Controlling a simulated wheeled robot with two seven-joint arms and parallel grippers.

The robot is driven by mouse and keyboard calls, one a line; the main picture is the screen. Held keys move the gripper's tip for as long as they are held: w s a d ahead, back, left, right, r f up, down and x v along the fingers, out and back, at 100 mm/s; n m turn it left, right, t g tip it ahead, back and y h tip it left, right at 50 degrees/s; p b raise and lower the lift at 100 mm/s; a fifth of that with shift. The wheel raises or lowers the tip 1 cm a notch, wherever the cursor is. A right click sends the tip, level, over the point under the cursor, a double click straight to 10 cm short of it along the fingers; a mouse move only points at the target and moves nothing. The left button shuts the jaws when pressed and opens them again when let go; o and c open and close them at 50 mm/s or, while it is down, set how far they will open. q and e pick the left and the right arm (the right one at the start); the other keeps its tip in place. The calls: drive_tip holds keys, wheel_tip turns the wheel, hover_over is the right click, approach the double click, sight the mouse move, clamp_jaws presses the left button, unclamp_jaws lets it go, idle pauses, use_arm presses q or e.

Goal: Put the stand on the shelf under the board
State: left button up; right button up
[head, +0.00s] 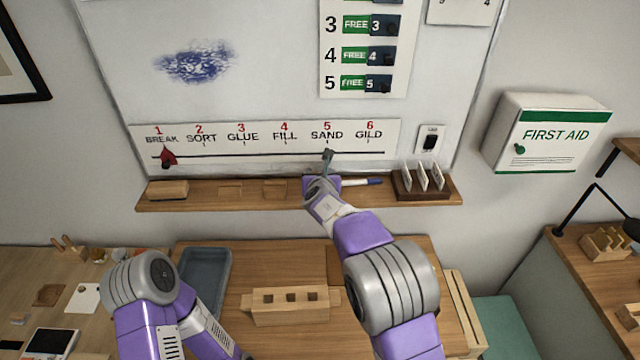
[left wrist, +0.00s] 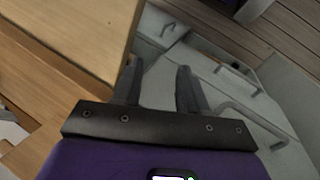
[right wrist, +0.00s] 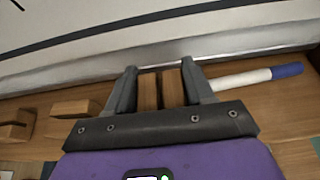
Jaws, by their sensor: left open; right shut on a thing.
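A small wooden stand (right wrist: 172,90) with a dark slot down its middle is between the fingers of my right gripper (right wrist: 158,66), which is shut on it. In the head view my right gripper (head: 320,184) is at the shelf (head: 385,197) under the whiteboard (head: 270,95) and hides the stand. I cannot tell whether the stand touches the shelf. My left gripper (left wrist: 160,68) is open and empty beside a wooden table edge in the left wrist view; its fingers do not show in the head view.
On the shelf are a wooden block (head: 167,190), two small wooden pieces (head: 230,190) (head: 275,189), a blue-capped marker (head: 362,182) just right of my right gripper, and a card rack (head: 422,184). A holed wooden block (head: 290,307) and a grey tray (head: 205,280) are below.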

drive_tip(key=shift+f, duration=0.95)
drive_tip(key=shift+w+f, duration=0.2)
drive_tip(key=shift+w, duration=0.05)
drive_tip(key=shift+s+f, duration=0.1)
drive_tip(key=shift+f+b, duration=0.1)
drive_tip(key=shift+b, duration=0.25)
drive_tip(key=o, duration=1)
drive_tip(key=shift+o, duration=0.2)
